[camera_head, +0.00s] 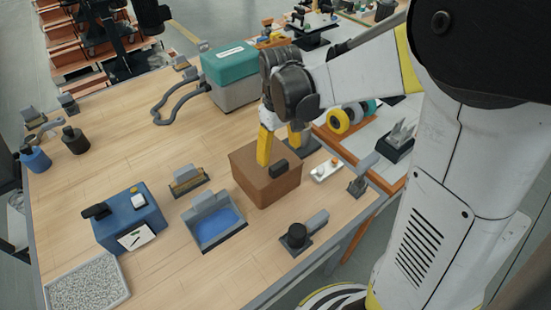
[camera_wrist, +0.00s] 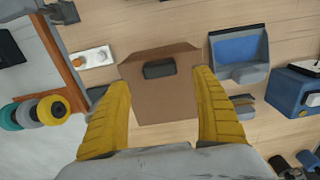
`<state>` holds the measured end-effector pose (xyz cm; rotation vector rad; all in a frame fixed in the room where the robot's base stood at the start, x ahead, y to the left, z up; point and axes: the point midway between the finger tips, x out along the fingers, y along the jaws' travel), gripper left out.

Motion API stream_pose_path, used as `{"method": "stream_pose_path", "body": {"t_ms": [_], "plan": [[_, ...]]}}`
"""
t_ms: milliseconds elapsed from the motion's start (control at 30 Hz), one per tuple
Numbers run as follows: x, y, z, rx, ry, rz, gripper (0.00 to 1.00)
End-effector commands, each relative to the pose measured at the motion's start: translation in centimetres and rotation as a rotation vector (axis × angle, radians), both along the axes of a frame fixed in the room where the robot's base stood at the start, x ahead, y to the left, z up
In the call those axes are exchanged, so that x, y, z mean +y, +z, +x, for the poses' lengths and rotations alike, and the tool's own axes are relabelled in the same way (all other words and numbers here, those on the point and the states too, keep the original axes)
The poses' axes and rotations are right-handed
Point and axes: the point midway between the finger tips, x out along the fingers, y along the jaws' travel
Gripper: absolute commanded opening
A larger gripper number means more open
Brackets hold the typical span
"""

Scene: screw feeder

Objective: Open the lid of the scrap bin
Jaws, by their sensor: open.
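The scrap bin appears to be the brown box (camera_head: 265,193) near the middle of the table's front part. A dark block-shaped handle (camera_head: 279,168) sits on its flat brown top, near one edge. The lid looks closed. My gripper (camera_head: 280,153) is above the bin, pointing down, with its yellow fingers apart and nothing between them. In the wrist view the bin (camera_wrist: 165,105) lies between and beyond the open fingers (camera_wrist: 162,80), with the handle (camera_wrist: 159,69) near its far edge. In the head view, whether the fingers touch the bin is hard to tell.
A blue tray (camera_head: 219,228) in a grey holder and a small brass-coloured holder (camera_head: 187,182) stand left of the bin. A white switch panel (camera_head: 325,170) is close on its right. A black knob fixture (camera_head: 297,235) stands in front. Bare wood lies behind left.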

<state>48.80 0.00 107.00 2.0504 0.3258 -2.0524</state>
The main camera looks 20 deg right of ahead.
Motion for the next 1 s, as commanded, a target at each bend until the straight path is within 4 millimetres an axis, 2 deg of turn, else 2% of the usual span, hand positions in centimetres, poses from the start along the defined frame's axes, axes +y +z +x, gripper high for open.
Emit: {"method": "stream_pose_path", "body": {"t_ms": [33, 100, 300, 433, 700, 767, 900, 933, 1000], "plan": [[0.0, -1.4, 0.0, 0.0, 0.0, 0.0, 0.76], [0.0, -2.7, 0.0, -0.001, 0.0, 0.0, 0.76], [0.0, -5.4, 0.0, -0.001, -0.001, 0.0, 0.76], [0.0, -6.1, 0.0, -0.001, -0.001, 0.0, 0.76], [0.0, -6.1, 0.0, -0.001, -0.001, 0.0, 0.76], [0.0, -6.1, 0.0, -0.001, -0.001, 0.0, 0.58], [0.0, -6.1, 0.0, -0.001, -0.001, 0.0, 0.15], [0.0, -6.1, 0.0, -0.001, -0.001, 0.0, 0.12], [0.0, -6.1, 0.0, -0.001, -0.001, 0.0, 0.12]]}}
